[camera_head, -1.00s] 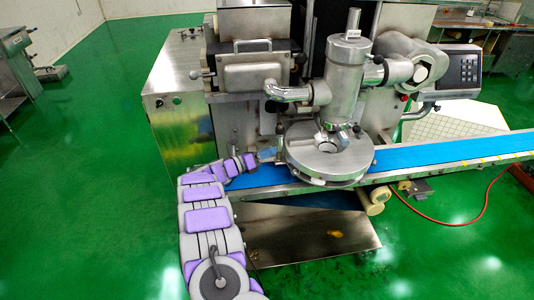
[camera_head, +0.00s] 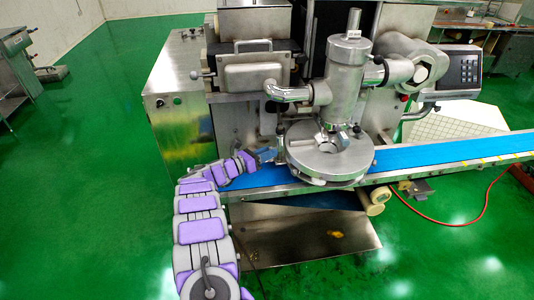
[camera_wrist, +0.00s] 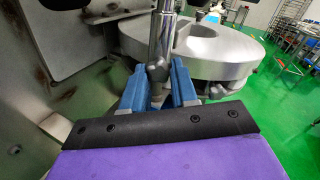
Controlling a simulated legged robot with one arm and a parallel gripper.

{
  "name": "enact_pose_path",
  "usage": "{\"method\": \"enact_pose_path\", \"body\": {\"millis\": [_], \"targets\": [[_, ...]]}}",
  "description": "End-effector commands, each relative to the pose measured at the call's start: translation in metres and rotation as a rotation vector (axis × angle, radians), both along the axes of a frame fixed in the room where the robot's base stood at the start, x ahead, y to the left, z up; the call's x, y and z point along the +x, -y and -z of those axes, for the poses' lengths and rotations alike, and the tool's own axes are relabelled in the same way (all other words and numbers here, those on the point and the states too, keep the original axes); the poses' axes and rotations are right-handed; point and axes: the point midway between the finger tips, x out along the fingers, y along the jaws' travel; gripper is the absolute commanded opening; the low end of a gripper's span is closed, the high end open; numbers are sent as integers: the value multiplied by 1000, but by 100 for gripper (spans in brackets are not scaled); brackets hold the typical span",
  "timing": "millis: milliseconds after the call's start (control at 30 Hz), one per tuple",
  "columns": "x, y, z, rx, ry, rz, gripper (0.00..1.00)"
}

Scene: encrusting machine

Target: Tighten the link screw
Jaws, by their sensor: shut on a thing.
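The link screw (camera_wrist: 157,70) shows in the wrist view as a shiny metal post with a rounded lower end. It stands between the two blue fingers of my gripper (camera_wrist: 158,88), which is shut on it. In the head view my gripper (camera_head: 265,156) is at the left side of the round metal disc (camera_head: 331,158), above the blue belt. The screw is too small to make out there, and my fingers partly hide its lower end in the wrist view.
The blue conveyor belt (camera_head: 430,151) runs right from under the disc. A steel cylinder (camera_head: 346,82) with side pipes stands over the disc. The machine's steel housing (camera_head: 180,104) rises behind my arm. Green floor (camera_head: 90,200) is open on the left.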

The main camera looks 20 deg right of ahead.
Motion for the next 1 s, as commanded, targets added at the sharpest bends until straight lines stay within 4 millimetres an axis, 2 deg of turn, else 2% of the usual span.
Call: {"method": "enact_pose_path", "body": {"millis": [133, 167, 433, 767, 867, 1000], "targets": [[-1, 0, 3, 6, -5, 0, 0], [-1, 0, 3, 6, -4, 0, 29], [-2, 0, 0, 3, 0, 0, 54], [-1, -7, -1, 2, 0, -3, 54], [-2, -20, -1, 1, 0, -5, 54], [-6, -47, -2, -1, 0, -3, 54]]}}
